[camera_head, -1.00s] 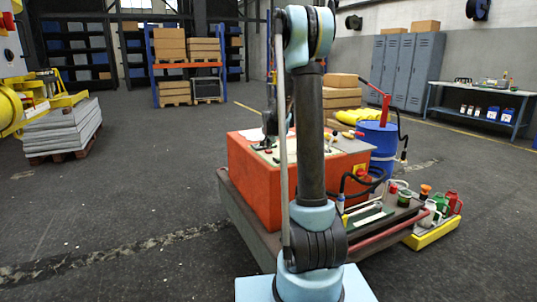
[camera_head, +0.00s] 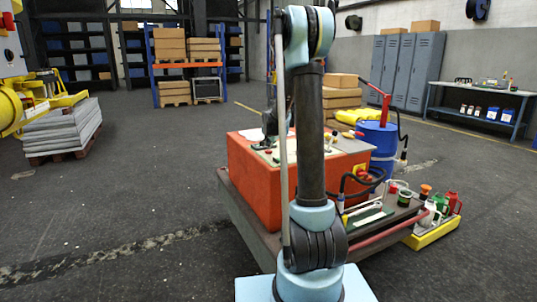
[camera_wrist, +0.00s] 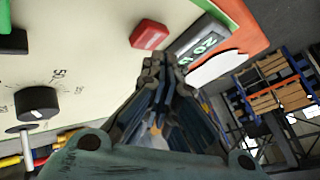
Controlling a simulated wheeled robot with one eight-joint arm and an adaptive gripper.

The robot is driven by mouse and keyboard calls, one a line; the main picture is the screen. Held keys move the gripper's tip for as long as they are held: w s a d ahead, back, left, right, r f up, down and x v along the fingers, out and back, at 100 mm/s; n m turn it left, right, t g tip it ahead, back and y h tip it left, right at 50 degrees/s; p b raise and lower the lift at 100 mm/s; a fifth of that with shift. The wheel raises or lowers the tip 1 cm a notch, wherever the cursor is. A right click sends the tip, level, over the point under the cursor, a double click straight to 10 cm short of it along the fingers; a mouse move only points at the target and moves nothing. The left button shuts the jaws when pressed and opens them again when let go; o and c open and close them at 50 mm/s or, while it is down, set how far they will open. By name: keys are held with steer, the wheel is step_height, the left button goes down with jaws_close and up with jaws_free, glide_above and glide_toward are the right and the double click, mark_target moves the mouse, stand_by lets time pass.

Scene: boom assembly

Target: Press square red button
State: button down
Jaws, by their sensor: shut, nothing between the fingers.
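The square red button (camera_wrist: 149,35) sits on a cream control panel (camera_wrist: 85,40) in the wrist view, at the upper middle. My gripper (camera_wrist: 157,66) is shut and empty, with its fingertips just below the button in the picture. I cannot tell whether the fingertips touch the panel. In the head view my arm stands in front of the orange box (camera_head: 262,195), and the gripper is mostly hidden behind it.
A display (camera_wrist: 197,42) sits right of the button. A black knob (camera_wrist: 37,102) with a dial is at the left, and a green part (camera_wrist: 14,15) is at the upper left. A blue barrel (camera_head: 380,150) stands behind the orange box.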

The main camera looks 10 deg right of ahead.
mark_target(270, 151)
steer(key=shift+f, duration=0.85)
stand_by(0.9)
steer(key=shift+r, duration=0.95)
steer(key=shift+r, duration=2.5)
